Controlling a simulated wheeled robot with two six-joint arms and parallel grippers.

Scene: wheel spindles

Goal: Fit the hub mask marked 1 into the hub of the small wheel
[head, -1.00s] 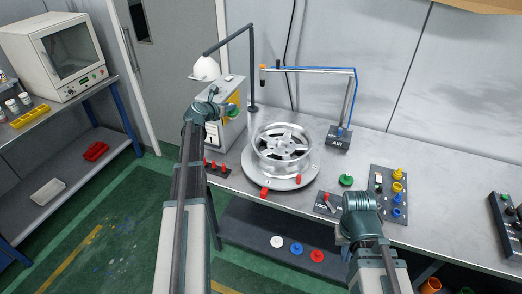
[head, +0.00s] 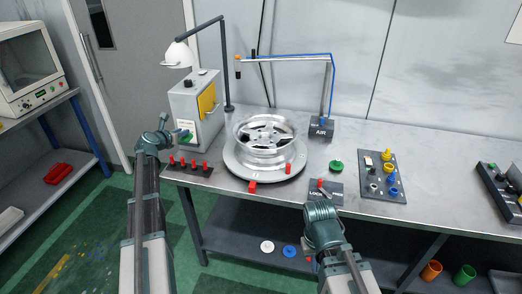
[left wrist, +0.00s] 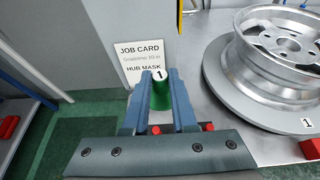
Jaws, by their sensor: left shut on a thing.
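My left gripper (head: 174,131) is shut on a green hub mask (left wrist: 160,93) with a white top marked 1. It holds the mask upright in the left wrist view, in front of the job card. The small silver spoked wheel (head: 265,140) lies flat on a grey round turntable (head: 238,171), to the right of this gripper. The wheel and a turntable label 1 also show at the right of the left wrist view (left wrist: 285,45). The held mask is apart from the wheel. My right gripper (head: 322,206) is by the LOCK panel; its fingers are hidden.
A row of red pegs (head: 190,166) stands at the bench's left edge. A grey cabinet (head: 189,108) and lamp (head: 178,53) are behind. An AIR post (head: 321,127) has an arm reaching over behind the wheel. Another green piece (head: 336,167) and a plug board (head: 381,175) are right.

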